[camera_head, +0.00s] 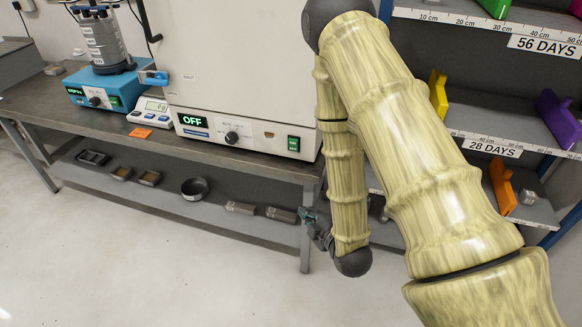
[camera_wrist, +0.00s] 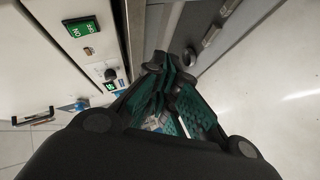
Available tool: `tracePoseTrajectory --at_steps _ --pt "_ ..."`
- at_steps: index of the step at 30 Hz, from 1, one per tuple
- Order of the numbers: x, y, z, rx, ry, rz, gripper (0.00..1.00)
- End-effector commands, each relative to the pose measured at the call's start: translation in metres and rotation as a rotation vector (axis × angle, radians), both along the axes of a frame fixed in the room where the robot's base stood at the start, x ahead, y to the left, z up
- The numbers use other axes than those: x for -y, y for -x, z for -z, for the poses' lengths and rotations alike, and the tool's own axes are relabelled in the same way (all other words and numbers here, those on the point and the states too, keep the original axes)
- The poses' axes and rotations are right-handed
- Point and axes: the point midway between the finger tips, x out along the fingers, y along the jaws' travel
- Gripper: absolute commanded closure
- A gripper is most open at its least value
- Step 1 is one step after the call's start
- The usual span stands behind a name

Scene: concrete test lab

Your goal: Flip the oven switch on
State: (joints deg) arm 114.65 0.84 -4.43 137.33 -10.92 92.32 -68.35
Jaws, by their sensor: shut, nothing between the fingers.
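The oven is a large white box (camera_head: 240,60) on the bench, with a front panel along its lower edge. Its display (camera_head: 193,121) reads OFF in green. A round dark knob (camera_head: 232,137) is at the panel's middle, and the green rocker switch (camera_head: 293,144) is at its right end. In the wrist view the switch (camera_wrist: 82,29) shows at upper left, with the knob (camera_wrist: 110,73) below it. My gripper (camera_head: 306,214) is low by the bench's right front leg, below the switch and apart from it. In the wrist view my gripper (camera_wrist: 170,74) is shut and empty.
The bench top (camera_head: 62,92) also carries a blue-based device (camera_head: 100,92) and a small scale (camera_head: 149,109). The lower shelf (camera_head: 155,200) holds trays, a round pan (camera_head: 194,188) and metal bars. Shelving (camera_head: 480,110) stands at right. The floor in front is clear.

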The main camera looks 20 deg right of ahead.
Motion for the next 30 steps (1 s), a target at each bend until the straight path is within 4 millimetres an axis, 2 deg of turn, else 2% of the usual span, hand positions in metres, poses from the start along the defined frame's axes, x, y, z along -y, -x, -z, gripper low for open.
tracePoseTrajectory --at_steps 1,4,9,12,16,25,30 --pt "0.0 -0.013 -0.002 0.092 0.063 -0.033 1.0" --pt "-0.002 -0.029 -0.028 0.262 0.194 -0.085 1.0" --pt "-0.004 -0.042 -0.061 0.459 0.352 -0.119 1.0" --pt "-0.005 -0.044 -0.072 0.515 0.399 -0.122 1.0" --pt "-0.005 -0.045 -0.078 0.539 0.421 -0.123 1.0" --pt "-0.005 -0.045 -0.078 0.538 0.42 -0.123 1.0" --pt "-0.007 -0.057 -0.08 0.54 0.418 -0.123 1.0"
